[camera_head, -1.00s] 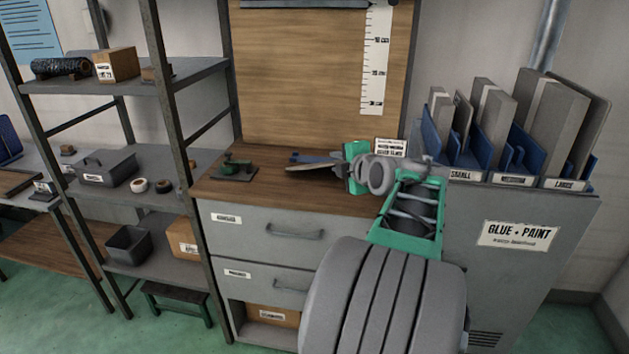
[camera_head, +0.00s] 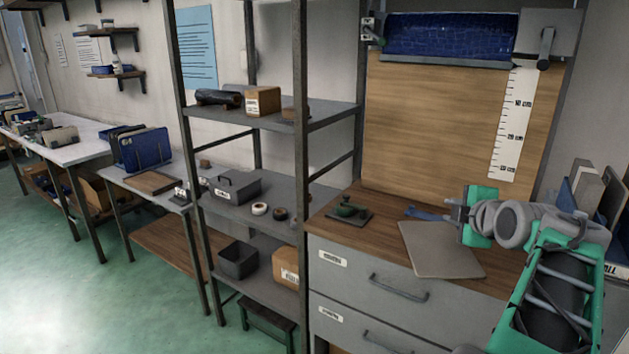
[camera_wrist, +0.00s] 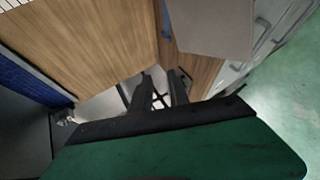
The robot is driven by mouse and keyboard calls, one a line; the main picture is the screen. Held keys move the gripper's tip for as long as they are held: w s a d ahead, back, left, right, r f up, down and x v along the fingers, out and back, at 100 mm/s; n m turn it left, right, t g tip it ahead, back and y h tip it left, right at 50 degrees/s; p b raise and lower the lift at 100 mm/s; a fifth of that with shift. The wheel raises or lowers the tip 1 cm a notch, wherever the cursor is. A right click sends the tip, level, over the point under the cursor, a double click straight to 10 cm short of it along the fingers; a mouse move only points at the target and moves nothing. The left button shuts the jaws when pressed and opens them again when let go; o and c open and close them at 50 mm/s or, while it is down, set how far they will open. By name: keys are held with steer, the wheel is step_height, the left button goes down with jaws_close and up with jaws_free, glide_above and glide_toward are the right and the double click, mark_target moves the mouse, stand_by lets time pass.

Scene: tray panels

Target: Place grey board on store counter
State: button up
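The grey board (camera_head: 440,250) is a flat plate at the brown wooden counter (camera_head: 345,196). It lies at the front part of this counter, and its near edge seems to reach past the counter's front edge. I cannot tell whether it lies fully flat. My gripper (camera_head: 449,213) is just behind the board's far right corner, pointing left. In the wrist view the two dark fingers (camera_wrist: 160,80) stand apart with a gap between them. The grey board (camera_wrist: 212,25) shows beyond them, not between them, its corner close to the right finger.
A wooden back panel (camera_head: 430,130) with a ruler rises behind. A grey shelf rack (camera_head: 260,202) stands to the left; white tables (camera_head: 85,150) are farther left.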

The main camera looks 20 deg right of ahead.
steer(key=w+a+f+m+g+y+p, duration=0.1)
steer(key=a+f+m+g+y+p, duration=0.15)
steer(key=a, duration=0.85)
steer(key=w+a+f+m+g+y+p, duration=0.1)
steer(key=a+f+m+p, duration=0.15)
steer(key=a, duration=0.85)
steer(key=s+a+f+m+g+p, duration=0.1)
steer(key=s+a+f+m+g, duration=0.1)
steer(key=s+a, duration=0.5)
steer(key=s+a+f+m+g+p, duration=0.2)
steer(key=s+a+f+m+g, duration=0.1)
steer(key=s+a+f+m, duration=0.2)
steer(key=shift+s+a+f+m+y, duration=0.35)
steer(key=shift+s+a+f, duration=0.1)
steer(key=shift+s+a, duration=0.65)
steer(key=shift+o, duration=0.5)
steer(key=shift+w+g, duration=0.1)
steer(key=shift+g, duration=0.15)
